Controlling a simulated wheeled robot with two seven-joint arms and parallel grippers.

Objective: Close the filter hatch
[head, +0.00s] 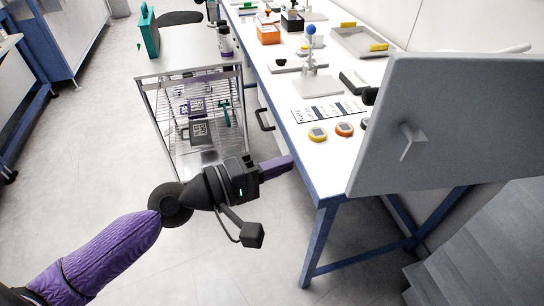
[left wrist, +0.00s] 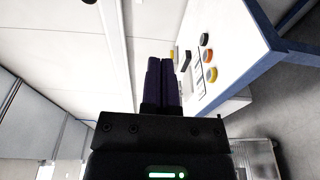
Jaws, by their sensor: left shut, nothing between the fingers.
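A large flat grey panel with a small T-shaped handle (head: 408,142), which looks like the filter hatch (head: 450,110), stands swung out at the right of the head view. It covers part of the white bench. Its hinge side cannot be made out. My left gripper (head: 291,163) is shut and empty, left of the panel's lower left edge and apart from it, by the bench's front edge. In the left wrist view my left gripper's purple fingers (left wrist: 160,62) lie together with nothing between them. My right gripper is in neither view.
The white bench (head: 273,79) has a blue frame and holds round yellow and orange pieces (head: 344,129), a stand with a blue ball (head: 310,45) and a grey tray (head: 362,42). A wire-shelf cart (head: 190,66) stands behind my left arm. The floor (head: 90,150) at left is clear.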

